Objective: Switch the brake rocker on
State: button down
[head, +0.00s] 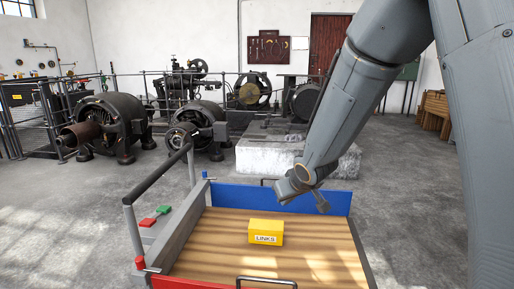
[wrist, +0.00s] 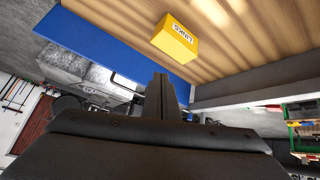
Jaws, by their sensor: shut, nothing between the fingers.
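On the left outer side of a cart, a green pad (head: 164,209) and a red pad (head: 148,222) sit close together, low beside the grey side wall; they look like the brake rocker. I cannot tell which of the two is pressed down. My gripper (head: 323,206) is over the far right part of the cart, near its blue end board (head: 338,203), well to the right of the pads. In the wrist view my gripper (wrist: 160,79) is shut and empty, and the pads cannot be made out there.
A yellow box marked LINKS (head: 265,231) stands on the cart's wooden deck (head: 210,250). A dark handle bar (head: 157,175) on grey posts rises at the cart's left, close to the pads. Dynamos (head: 110,122) and railings stand behind. Grey floor left of the cart is open.

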jog(key=s+d+m+g+h, duration=0.1)
jog(key=s+d, duration=0.3)
jog(key=s, duration=0.4)
jog(key=s+d+m+g+h+p, duration=0.1)
jog(key=s+d+m+g, duration=0.1)
jog(key=s+d, duration=0.3)
jog(key=s+g, duration=0.1)
jog(key=s, duration=0.2)
jog(key=shift+r+p, duration=0.15)
jog(key=shift+p, duration=0.15)
jog(key=c, duration=2.1)
grip_release()
jog(key=s+g, duration=0.1)
jog(key=s, duration=0.4)
jog(key=s+d+m+g, duration=0.1)
jog(key=s, duration=0.3)
jog(key=s+g+p, duration=0.1)
jog(key=s, duration=0.4)
jog(key=shift+s+d+r+m+g, duration=0.15)
jog(key=shift+s+r+m+g, duration=0.15)
jog(key=shift+s+m+g, duration=0.1)
jog(key=o, duration=0.3)
jog(key=shift+o, duration=0.2)
